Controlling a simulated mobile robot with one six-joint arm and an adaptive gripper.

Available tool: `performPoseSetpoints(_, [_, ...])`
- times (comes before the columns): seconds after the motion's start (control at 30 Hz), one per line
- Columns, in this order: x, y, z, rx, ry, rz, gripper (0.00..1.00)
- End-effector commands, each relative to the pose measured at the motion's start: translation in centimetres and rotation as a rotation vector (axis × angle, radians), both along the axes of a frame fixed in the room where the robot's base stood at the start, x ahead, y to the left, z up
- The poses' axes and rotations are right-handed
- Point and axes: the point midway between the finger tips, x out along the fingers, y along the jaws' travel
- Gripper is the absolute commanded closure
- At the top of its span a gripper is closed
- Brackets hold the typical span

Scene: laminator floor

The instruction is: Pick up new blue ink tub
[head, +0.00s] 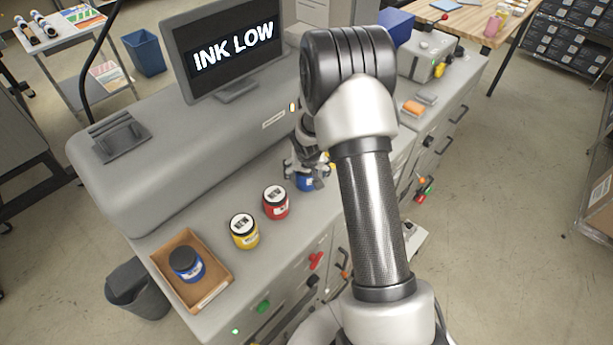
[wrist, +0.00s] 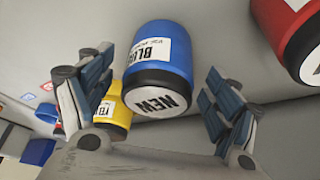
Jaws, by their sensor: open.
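The new blue ink tub (wrist: 165,45) stands between my gripper's spread fingers in the wrist view. Its lid reads NEW and its label reads BLUE. My gripper (wrist: 157,70) is open, one finger on each side of the tub; I cannot tell whether either touches it. In the head view my gripper (head: 307,168) is down over the blue tub (head: 304,184) on the grey counter, hiding much of it. Another blue tub (head: 187,265) with a dark lid sits in a cardboard tray (head: 222,268) at the front left.
A red NEW tub (head: 276,203) and a yellow NEW tub (head: 244,232) stand to the left of my gripper. In the wrist view a yellow tub (wrist: 116,112) shows behind the left finger and a red one (wrist: 290,35) at right. The monitor (head: 228,55) reads INK LOW.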

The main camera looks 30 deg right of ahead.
Motion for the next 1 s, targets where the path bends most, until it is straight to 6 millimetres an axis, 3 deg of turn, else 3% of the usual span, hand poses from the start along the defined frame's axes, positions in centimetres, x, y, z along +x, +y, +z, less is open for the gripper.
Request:
performPoseSetpoints(0.13, [0.59, -0.30, -1.61, 0.000, 0.000, 0.000, 0.18])
performPoseSetpoints(0.4, [0.68, -0.35, -1.75, -0.001, 0.000, -0.001, 0.18])
performPoseSetpoints(1.0, [0.67, -0.35, -1.73, -0.001, 0.000, -0.001, 0.58])
